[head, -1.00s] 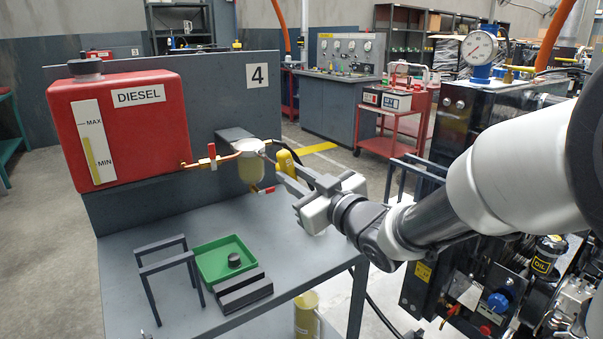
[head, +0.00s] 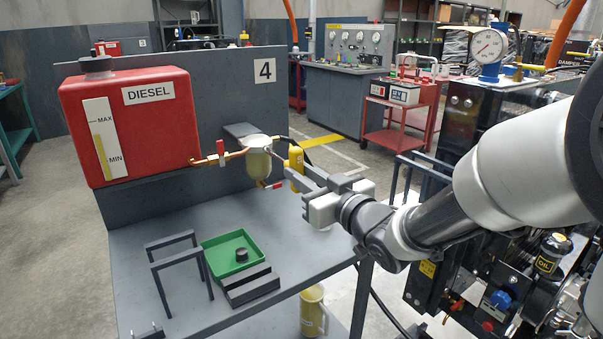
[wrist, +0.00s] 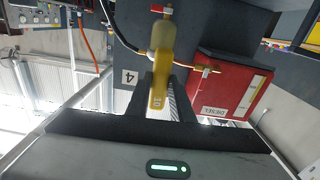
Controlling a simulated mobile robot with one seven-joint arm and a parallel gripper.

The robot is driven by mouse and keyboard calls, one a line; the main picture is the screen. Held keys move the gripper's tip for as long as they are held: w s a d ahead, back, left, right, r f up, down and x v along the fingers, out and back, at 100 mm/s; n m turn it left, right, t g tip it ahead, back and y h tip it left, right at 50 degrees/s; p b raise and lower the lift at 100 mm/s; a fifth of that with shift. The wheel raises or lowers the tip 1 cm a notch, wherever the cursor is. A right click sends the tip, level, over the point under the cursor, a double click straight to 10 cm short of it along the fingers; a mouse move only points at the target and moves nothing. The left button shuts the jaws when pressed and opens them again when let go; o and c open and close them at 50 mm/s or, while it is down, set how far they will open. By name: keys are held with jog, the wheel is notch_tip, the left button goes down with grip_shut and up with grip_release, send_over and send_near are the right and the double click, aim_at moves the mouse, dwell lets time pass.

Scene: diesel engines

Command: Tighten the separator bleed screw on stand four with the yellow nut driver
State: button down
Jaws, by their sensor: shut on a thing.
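The yellow nut driver (head: 296,166) is held in my gripper (head: 302,182), its handle roughly upright in the head view. In the wrist view the driver (wrist: 158,92) sits between the two dark fingers (wrist: 160,100). The fuel separator (head: 259,162), with a pale cap and yellowish bowl, is mounted on stand four's panel, just left of the driver. In the wrist view the separator (wrist: 163,38) is beyond the driver. The bleed screw is too small to make out, and I cannot tell whether the driver's tip touches it.
A red diesel tank (head: 130,125) and the panel marked 4 (head: 265,100) stand behind the bench (head: 190,215). On the bench are a green tray (head: 218,262) with a black cap, a dark frame (head: 160,262) and a stepped block (head: 250,285). An engine stands at right.

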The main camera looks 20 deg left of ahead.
jog(key=shift+s+d, duration=0.4)
jog(key=shift+d, duration=0.05)
jog(key=v, duration=0.7)
jog(key=shift+p, duration=0.3)
jog(key=shift+s, duration=0.15)
